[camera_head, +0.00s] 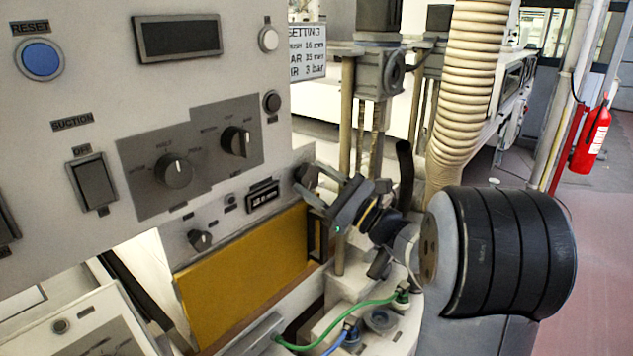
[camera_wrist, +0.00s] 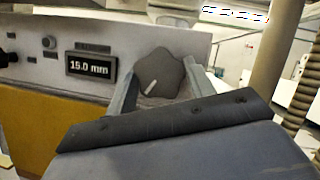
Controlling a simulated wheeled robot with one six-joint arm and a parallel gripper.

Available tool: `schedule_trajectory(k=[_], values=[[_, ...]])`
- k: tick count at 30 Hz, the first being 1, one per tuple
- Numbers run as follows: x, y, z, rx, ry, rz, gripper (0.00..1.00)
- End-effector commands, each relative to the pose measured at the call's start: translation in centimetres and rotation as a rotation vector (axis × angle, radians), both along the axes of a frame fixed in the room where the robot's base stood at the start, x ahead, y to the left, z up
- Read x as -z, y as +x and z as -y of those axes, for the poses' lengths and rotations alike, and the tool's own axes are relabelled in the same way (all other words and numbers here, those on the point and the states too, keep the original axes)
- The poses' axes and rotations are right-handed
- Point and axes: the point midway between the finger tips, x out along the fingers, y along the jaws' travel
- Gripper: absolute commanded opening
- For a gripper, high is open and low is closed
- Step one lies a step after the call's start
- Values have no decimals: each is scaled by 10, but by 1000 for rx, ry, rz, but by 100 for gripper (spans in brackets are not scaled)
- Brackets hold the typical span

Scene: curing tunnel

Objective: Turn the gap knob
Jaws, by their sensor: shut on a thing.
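The gap knob (camera_wrist: 158,74) is a dark lobed knob with a white pointer line, at the right end of the grey panel strip. In the wrist view its pointer slants to the lower left. My gripper (camera_wrist: 158,92) has a finger on each side of the knob and is shut on it. In the head view the knob (camera_head: 306,176) is partly hidden behind my gripper (camera_head: 322,200). A small display (camera_wrist: 91,67) left of the knob reads 15.0 mm; it also shows in the head view (camera_head: 263,196).
A yellow panel (camera_head: 240,265) lies below the strip. Another black knob (camera_head: 200,240) is on the strip's left. Posts and a ribbed hose (camera_head: 468,90) stand right of the panel. Green and blue cables (camera_head: 340,318) run below.

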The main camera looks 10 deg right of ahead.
Motion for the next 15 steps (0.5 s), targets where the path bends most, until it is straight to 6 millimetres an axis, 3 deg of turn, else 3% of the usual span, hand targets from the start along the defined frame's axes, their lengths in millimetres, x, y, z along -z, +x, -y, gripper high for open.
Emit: schedule_trajectory(k=[5,6,15], values=[[1,0,0,1,-1,-3,28],[1,0,0,1,-1,-3,52],[1,0,0,0,-2,0,73]])
